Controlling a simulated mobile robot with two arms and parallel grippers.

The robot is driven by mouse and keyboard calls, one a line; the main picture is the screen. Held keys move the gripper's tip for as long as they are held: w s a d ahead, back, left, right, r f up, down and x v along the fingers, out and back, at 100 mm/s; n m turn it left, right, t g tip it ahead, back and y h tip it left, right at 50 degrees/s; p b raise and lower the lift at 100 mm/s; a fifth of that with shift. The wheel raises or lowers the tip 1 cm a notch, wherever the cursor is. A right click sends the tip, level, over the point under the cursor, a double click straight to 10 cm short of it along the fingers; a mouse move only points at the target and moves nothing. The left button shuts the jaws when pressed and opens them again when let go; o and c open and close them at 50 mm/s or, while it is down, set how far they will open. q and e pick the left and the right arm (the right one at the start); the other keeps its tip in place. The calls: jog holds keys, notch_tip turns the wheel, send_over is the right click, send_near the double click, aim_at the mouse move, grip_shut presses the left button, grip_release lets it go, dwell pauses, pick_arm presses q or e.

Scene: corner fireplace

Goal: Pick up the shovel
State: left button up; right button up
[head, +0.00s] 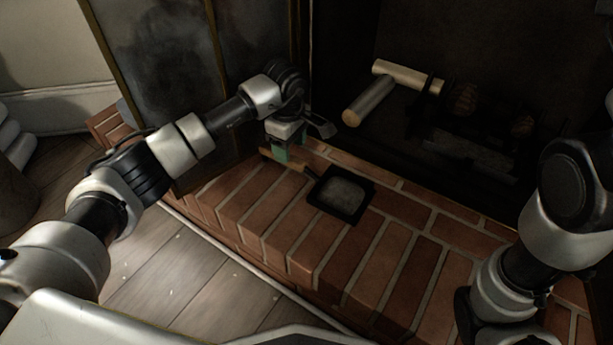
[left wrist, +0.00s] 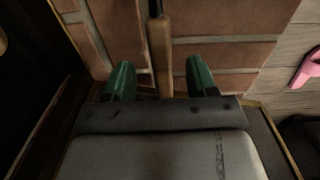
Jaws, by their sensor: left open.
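The shovel (head: 342,194) lies on the brick hearth, with a square black pan and a wooden handle pointing to the upper left. My left gripper (head: 287,152) is over the handle in the head view. In the left wrist view the wooden handle (left wrist: 161,50) runs between the two green fingertips of the left gripper (left wrist: 160,70), with a gap on each side. The left gripper is open. The pan is outside the left wrist view. My right arm shows at the right of the head view, but its gripper does not.
The raised brick hearth (head: 400,268) borders a wood floor (head: 165,265). Pale logs (head: 369,100) lie in the dark fireplace opening behind the shovel. A dark, gold-edged panel (head: 155,75) stands close to my left arm. A pink object (left wrist: 307,68) lies on the floor.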

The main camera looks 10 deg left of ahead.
pick_arm(q)
notch_tip(320, 180, down, 4)
jog(key=b, duration=0.3)
jog(key=shift+r, duration=0.1)
jog(key=c, duration=1)
jog(key=shift+r, duration=0.1)
